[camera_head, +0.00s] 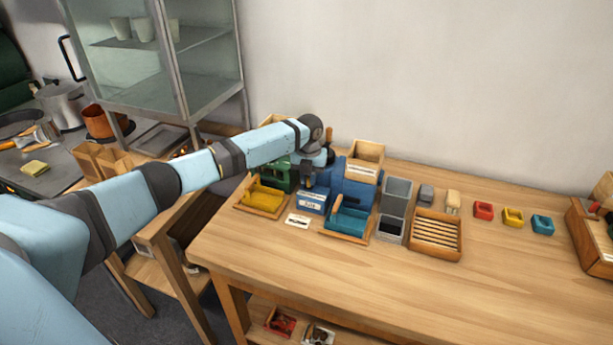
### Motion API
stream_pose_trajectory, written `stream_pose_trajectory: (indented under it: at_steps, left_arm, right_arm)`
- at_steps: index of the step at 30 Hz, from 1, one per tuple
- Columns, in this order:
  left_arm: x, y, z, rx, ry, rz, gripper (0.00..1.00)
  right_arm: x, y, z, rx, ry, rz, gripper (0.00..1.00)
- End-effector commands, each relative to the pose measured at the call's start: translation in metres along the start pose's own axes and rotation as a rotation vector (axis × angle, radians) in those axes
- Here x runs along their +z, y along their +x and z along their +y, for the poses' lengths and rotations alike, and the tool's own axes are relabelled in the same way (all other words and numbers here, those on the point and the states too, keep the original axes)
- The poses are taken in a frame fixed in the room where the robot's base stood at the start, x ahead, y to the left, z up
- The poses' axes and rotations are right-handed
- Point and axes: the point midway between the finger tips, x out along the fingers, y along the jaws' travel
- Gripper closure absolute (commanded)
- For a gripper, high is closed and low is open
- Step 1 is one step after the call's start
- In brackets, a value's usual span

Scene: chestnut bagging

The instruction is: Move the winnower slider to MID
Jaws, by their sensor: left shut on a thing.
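The blue winnower (352,190) stands at the left part of the wooden table, with a wooden hopper box on top. A small blue box with a white label (312,204) is at its front left. My left gripper (308,181) points down just above and behind this labelled box, its dark fingers shut on the winnower slider. The slider itself is hidden by the fingers, and its position cannot be read. The label's text is too small to read. My right gripper is not in view.
A yellow-filled wooden tray (262,199) and a teal-filled tray (348,223) flank the labelled box. Grey bins (393,210), a slatted wooden tray (435,236) and small red, yellow and blue containers stand to the right. The table's front right is clear.

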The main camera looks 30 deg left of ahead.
Motion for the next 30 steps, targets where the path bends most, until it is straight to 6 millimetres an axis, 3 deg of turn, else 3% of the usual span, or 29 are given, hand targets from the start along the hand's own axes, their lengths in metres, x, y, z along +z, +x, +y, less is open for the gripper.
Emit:
stream_pose_trajectory:
  at_steps: [3,11,12,15,24,30]
  left_arm:
    - [-0.003,-0.002,-0.017,-0.003,0.001,0.001,1.0]
    - [-0.003,-0.001,-0.018,-0.003,0.0,-0.001,1.0]
    - [-0.003,-0.001,-0.018,-0.003,0.0,-0.001,0.74]
    - [-0.003,-0.001,-0.018,-0.003,0.0,-0.001,0.58]
    - [-0.003,-0.003,-0.018,-0.002,0.001,-0.001,0.58]
    - [-0.002,-0.029,-0.018,-0.003,0.002,-0.003,0.58]
  right_arm:
    - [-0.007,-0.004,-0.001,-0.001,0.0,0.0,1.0]
    - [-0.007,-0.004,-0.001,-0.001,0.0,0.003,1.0]
    - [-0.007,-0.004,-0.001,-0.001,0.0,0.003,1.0]
    - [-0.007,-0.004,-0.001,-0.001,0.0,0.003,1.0]
    - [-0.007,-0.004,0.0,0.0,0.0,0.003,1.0]
    - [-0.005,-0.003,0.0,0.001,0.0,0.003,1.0]
